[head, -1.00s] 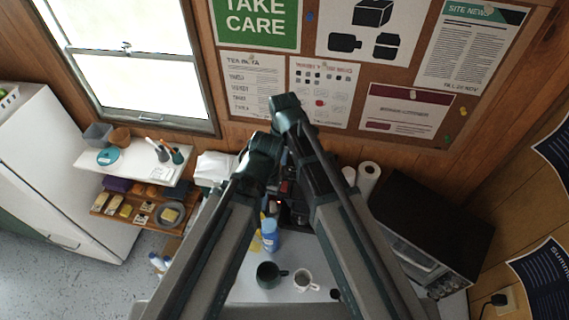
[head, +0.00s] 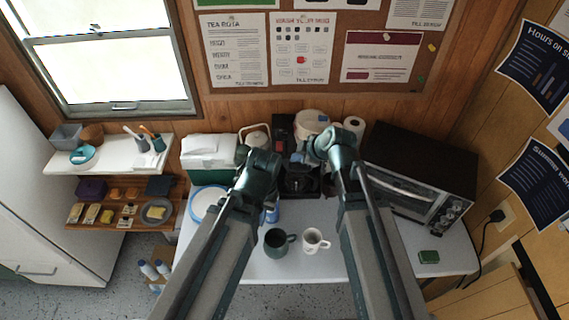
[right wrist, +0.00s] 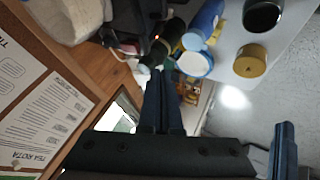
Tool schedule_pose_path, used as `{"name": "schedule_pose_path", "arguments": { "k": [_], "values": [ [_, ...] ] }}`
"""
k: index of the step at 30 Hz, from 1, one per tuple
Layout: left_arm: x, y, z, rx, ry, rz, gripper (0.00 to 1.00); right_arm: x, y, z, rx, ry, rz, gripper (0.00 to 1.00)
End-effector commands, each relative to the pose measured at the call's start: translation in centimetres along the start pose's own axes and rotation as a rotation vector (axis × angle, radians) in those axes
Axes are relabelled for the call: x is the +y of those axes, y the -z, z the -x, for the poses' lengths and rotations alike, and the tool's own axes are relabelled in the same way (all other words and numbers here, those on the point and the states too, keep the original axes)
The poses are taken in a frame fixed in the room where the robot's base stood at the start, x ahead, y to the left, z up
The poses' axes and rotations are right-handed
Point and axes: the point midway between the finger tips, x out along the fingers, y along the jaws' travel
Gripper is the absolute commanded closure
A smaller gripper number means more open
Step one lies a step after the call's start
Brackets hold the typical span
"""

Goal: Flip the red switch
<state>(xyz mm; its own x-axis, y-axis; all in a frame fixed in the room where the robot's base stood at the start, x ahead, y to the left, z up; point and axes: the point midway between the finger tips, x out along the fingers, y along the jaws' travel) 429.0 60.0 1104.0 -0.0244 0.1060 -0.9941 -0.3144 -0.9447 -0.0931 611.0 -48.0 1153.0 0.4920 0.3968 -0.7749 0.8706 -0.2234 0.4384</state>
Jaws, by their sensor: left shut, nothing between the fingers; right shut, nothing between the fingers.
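A dark coffee machine (head: 299,184) stands at the back middle of the table, partly hidden by my arms. I cannot clearly make out a red switch; a small red-orange glow (right wrist: 157,37) shows on a dark body in the right wrist view. My left gripper (head: 243,154) is mostly hidden by its own arm, left of the machine, and is shut and empty. My right gripper (head: 298,157) is by the machine's upper part. Its dark fingers also show in the right wrist view (right wrist: 162,78), shut with nothing between them, apart from the glow.
A dark mug (head: 277,242) and a white mug (head: 314,241) stand at the table's front. A toaster oven (head: 417,190) is right, a green-and-white box (head: 207,158) left. A blue bottle (right wrist: 204,22) stands near the machine. The table's front right is mostly free.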

Motion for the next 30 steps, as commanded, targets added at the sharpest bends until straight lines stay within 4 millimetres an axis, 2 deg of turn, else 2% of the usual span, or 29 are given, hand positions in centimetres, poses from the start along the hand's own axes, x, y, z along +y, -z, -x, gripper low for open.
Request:
{"name": "schedule_pose_path", "arguments": {
  "k": [11, 17, 23, 30],
  "values": [
    [0.0, 0.0, -0.1, 0.0, 0.0, 0.0, 1.0, 0.0, 0.0, -0.1, 0.001, -0.001, 0.0, 1.0],
    [0.1, 0.1, -0.9, 0.0, 0.0, -0.002, 1.0, 0.0, -0.1, -1.1, 0.001, 0.0, 0.0, 1.0],
    [0.3, 0.2, -2.9, 0.0, 0.001, -0.006, 1.0, -0.1, -0.2, -3.6, 0.001, 0.001, 0.0, 1.0],
    [0.6, 0.3, -6.2, 0.0, 0.002, -0.013, 1.0, -0.1, -0.3, -7.8, 0.0, 0.0, 0.0, 1.0]
  ]
}}
